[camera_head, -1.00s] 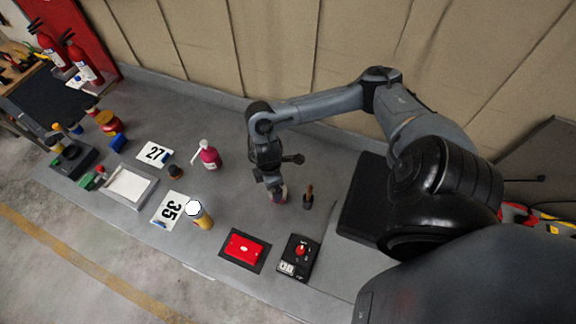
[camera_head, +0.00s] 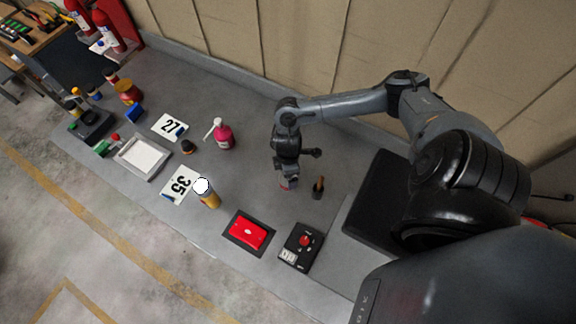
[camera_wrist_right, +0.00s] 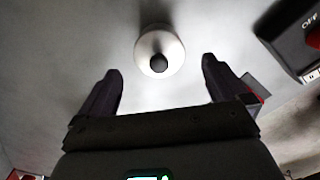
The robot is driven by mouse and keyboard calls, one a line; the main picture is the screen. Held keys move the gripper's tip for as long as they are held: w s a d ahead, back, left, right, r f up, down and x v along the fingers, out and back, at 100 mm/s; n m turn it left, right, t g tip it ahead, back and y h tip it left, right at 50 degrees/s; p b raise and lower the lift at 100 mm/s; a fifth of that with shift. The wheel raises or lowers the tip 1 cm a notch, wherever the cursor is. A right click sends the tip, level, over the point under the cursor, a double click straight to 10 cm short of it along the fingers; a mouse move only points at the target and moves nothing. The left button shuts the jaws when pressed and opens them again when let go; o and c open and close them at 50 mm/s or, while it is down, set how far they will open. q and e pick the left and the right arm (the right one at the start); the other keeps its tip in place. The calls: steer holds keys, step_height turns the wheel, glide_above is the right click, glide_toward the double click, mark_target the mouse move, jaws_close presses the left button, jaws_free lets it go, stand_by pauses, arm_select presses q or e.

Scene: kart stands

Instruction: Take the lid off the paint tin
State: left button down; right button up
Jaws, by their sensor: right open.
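In the right wrist view a pale round top with a dark knob (camera_wrist_right: 159,55) lies ahead of and between my fingertips, apart from both. I take it for the paint tin's lid, seen from above. In the head view my right gripper (camera_head: 287,183) points down over the bench and hides most of what is beneath it; only a small reddish patch shows at its tips. In the wrist view the right gripper (camera_wrist_right: 160,78) is open, its two dark fingers wide apart with nothing between them. My left gripper is in neither view.
A dark bottle with a brown top (camera_head: 318,188) stands close right of the gripper. A black switch box (camera_head: 300,246) and a red case (camera_head: 247,232) lie nearer the front edge. A yellow white-topped can (camera_head: 208,197) and a pink pump bottle (camera_head: 221,134) stand to the left.

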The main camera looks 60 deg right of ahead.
steer(key=shift+d+f, duration=0.1)
steer(key=shift+f, duration=1.45)
steer(key=c, duration=1.1)
steer(key=shift+r, duration=0.1)
